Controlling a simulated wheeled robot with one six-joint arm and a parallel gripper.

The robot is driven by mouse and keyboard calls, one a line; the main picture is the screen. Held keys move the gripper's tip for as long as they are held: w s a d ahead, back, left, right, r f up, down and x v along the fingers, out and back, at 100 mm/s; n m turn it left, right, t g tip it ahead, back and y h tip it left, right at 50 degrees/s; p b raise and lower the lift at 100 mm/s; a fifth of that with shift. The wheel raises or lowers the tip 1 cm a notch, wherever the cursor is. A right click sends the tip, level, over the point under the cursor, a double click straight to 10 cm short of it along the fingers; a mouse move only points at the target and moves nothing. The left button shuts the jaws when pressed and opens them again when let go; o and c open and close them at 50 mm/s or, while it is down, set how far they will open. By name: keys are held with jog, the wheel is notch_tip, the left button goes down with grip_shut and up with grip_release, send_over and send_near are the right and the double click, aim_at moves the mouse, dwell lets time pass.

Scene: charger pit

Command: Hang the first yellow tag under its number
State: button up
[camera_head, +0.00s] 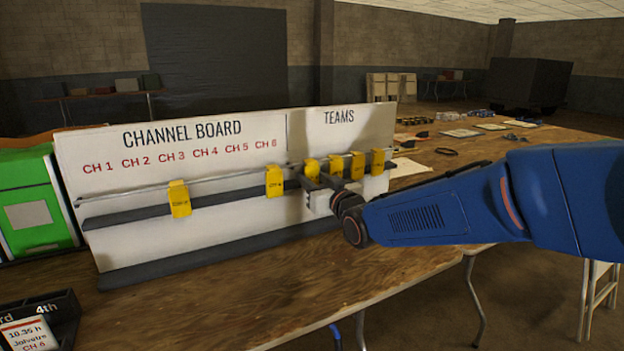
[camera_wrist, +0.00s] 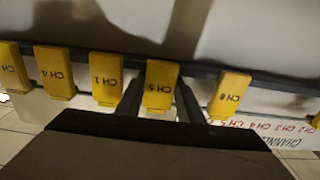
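Several yellow tags hang along a rail on the white channel board (camera_head: 120,215). One tag (camera_head: 179,198) hangs around below the middle of the CH numbers, and another, the CH 6 tag (camera_wrist: 230,95), hangs below CH 6 (camera_head: 274,181). The others hang close together under TEAMS. My gripper (camera_head: 322,182) is at the leftmost of these, the CH 5 tag (camera_head: 312,168). In the wrist view, my gripper's fingers (camera_wrist: 160,98) stand on either side of the CH 5 tag (camera_wrist: 161,82), apparently with narrow gaps. The CH 4 tag (camera_wrist: 55,75) hangs farther left there.
A dark box with cards (camera_head: 40,325) is at the near left corner. The front of the wooden table (camera_head: 300,290) is clear.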

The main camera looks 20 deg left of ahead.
jog(key=shift+r, duration=0.15)
jog(key=shift+r, duration=0.8)
jog(key=v, duration=1)
dwell(0.8)
jog(key=shift+s, duration=0.1)
